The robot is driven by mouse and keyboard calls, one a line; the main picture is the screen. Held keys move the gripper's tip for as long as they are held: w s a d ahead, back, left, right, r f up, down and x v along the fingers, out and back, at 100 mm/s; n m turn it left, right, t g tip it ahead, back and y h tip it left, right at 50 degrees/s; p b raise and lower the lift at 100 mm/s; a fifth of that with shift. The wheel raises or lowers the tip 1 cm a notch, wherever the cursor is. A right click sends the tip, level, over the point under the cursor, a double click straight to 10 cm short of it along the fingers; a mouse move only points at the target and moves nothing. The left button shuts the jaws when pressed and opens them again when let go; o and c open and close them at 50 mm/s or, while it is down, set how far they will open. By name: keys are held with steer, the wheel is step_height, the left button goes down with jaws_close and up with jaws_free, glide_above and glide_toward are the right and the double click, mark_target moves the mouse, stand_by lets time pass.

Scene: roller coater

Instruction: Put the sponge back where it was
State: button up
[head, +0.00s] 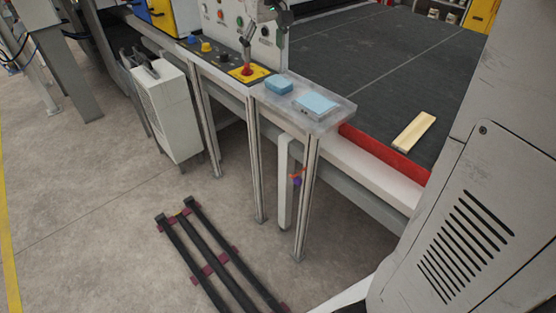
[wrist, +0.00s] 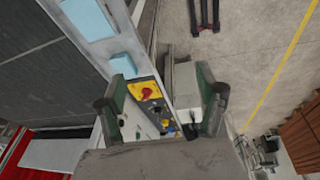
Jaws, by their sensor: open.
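A blue block that looks like the sponge (head: 279,84) lies on the clear-topped shelf (head: 338,117) beside the control panel. It also shows in the wrist view (wrist: 122,65), just beyond the left finger. A flatter, paler blue pad (head: 316,104) lies on the same shelf to its right, apart from it, and shows in the wrist view (wrist: 88,20) near the top. My gripper (head: 275,12) is at the top of the head view, above the panel and partly cut off. In the wrist view my gripper (wrist: 160,85) has its fingers spread wide with nothing between them.
A red knob on a yellow plate (head: 248,72) stands on the panel left of the sponge, with several buttons behind. A wooden strip (head: 413,131) lies on the dark bed at right. A white box (head: 167,113) stands below left. Dark rails (head: 206,255) lie on the floor.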

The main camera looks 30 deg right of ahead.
steer(key=s+a+f+t, duration=0.1)
steer(key=s+a+f, duration=0.2)
steer(key=s, duration=0.6)
steer(key=s+a+f+m+t, duration=0.1)
steer(key=s+a+f, duration=0.2)
steer(key=s, duration=0.6)
steer(key=s+a+f+t, duration=0.2)
steer(key=s+f, duration=0.3)
steer(key=s, duration=0.4)
steer(key=shift+a+f+m+y, duration=0.2)
steer(key=shift+a+m+y, duration=0.1)
steer(key=shift+a, duration=0.6)
